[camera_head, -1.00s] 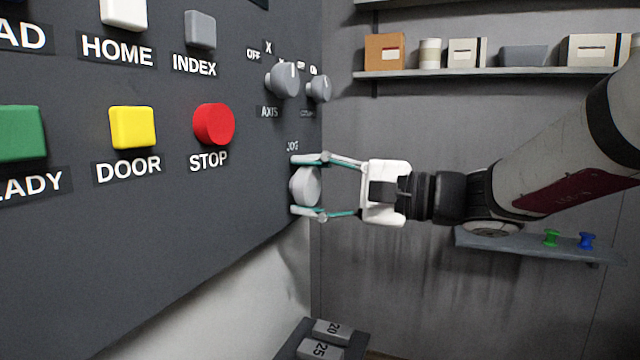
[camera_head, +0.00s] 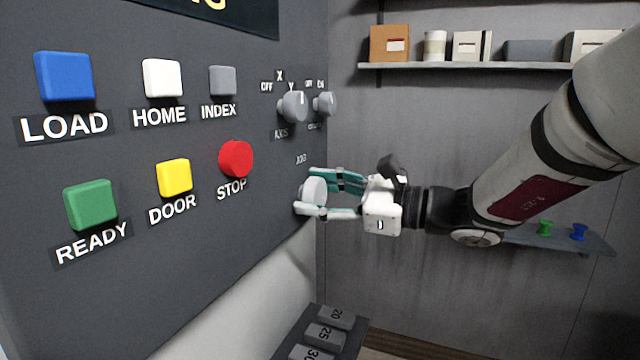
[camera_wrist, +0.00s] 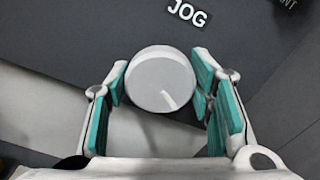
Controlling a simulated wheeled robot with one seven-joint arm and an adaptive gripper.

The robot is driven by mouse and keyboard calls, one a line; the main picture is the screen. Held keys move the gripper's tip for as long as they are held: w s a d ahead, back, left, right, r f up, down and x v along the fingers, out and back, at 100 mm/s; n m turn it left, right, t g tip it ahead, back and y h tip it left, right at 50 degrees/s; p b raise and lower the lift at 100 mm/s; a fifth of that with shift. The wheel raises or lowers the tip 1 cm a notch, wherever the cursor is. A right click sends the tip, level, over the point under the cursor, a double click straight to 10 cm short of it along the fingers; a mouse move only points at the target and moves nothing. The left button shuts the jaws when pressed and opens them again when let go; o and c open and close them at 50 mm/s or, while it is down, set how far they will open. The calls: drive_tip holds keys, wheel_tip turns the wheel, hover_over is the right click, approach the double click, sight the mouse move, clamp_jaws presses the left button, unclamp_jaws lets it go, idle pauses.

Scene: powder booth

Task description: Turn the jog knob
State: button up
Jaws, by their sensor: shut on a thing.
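The jog knob (camera_head: 313,191) is a round light-grey dial at the lower right of the dark panel (camera_head: 140,130), under the JOG label. In the wrist view the knob (camera_wrist: 160,80) shows a pale pointer line toward its lower right. My gripper (camera_head: 318,192) reaches it from the right, its teal-padded fingers on either side of the knob. In the wrist view my gripper (camera_wrist: 162,92) is shut on the knob, with the left pad close against its side. A narrow gap seems to show at the right pad. The knob's base is hidden.
Above the knob are the axis knob (camera_head: 293,106) and a smaller knob (camera_head: 325,103). The red STOP button (camera_head: 236,159) is up and left. A shelf with boxes (camera_head: 390,44) is behind, and a low shelf (camera_head: 570,240) holds green and blue pieces. Numbered blocks (camera_head: 325,335) lie below.

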drive_tip(key=shift+m+p, duration=0.45)
drive_tip(key=shift+m, duration=0.15)
drive_tip(key=shift+f, duration=0.15)
drive_tip(key=o, duration=1.2)
drive_tip(key=shift+c, duration=0.2)
drive_tip(key=v, duration=1.2)
